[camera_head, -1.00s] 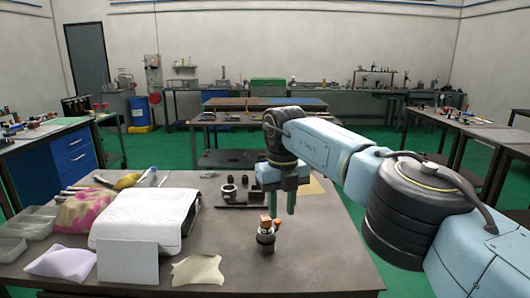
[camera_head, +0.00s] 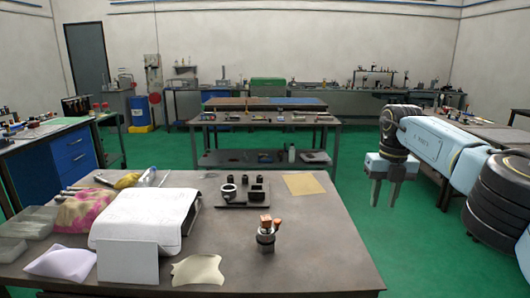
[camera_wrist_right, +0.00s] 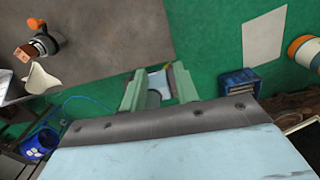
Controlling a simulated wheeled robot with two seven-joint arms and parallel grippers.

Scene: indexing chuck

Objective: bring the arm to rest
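My right gripper (camera_head: 386,193) hangs in the head view to the right of the table, over the green floor, with its fingers pointing down. Its two fingers stand apart with nothing between them. In the right wrist view the gripper (camera_wrist_right: 160,88) also shows parted fingers, with green floor past them. The indexing chuck (camera_head: 266,236), a small dark cylinder with a copper-coloured block and an orange knob on top, stands upright on the table. It also shows at the upper left of the right wrist view (camera_wrist_right: 38,44). My left gripper is not in view.
The table (camera_head: 320,240) carries a black fixture plate (camera_head: 243,196), a tan sheet (camera_head: 304,184), a white machine-like box (camera_head: 140,215), cloths and clear trays (camera_head: 28,225) at left. Its right edge is near my gripper. Green floor (camera_head: 350,160) is free at the right.

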